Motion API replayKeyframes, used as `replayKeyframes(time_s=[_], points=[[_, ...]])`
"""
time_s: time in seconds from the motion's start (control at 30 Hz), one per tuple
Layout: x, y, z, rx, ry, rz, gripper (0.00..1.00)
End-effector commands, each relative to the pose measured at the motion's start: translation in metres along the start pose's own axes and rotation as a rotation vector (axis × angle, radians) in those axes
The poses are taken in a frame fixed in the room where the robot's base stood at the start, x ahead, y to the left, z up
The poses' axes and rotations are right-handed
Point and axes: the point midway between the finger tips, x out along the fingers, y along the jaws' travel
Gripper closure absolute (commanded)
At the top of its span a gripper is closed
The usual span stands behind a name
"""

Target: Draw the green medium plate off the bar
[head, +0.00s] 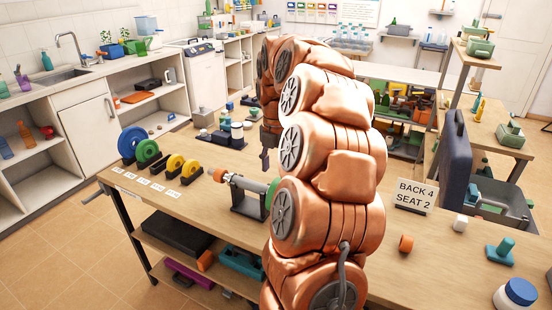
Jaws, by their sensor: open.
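A bar (247,186) lies level on a dark stand (249,204) on the wooden workbench. A green plate (272,190) is on the bar's right part, its right side hidden behind my copper-coloured arm. An orange piece (220,174) is at the bar's left end. My gripper (264,160) shows only as a dark finger pointing down, above and behind the bar in the picture. It is open and apart from the green plate. The rest of it is hidden by my arm.
A row of blue, green and yellow plates (175,165) stands at the bench's left end behind labels. Dark trays with jars (237,131) are behind.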

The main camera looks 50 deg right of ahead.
Motion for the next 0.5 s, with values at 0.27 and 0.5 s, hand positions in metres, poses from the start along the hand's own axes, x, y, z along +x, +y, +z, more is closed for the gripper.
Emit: replayKeyframes(time_s=[0.27,0.5], points=[[0.034,-0.001,0.0,0.0,0.002,-0.004,0.48],[0.049,0.0,0.0,0.001,0.0,-0.001,0.48]])
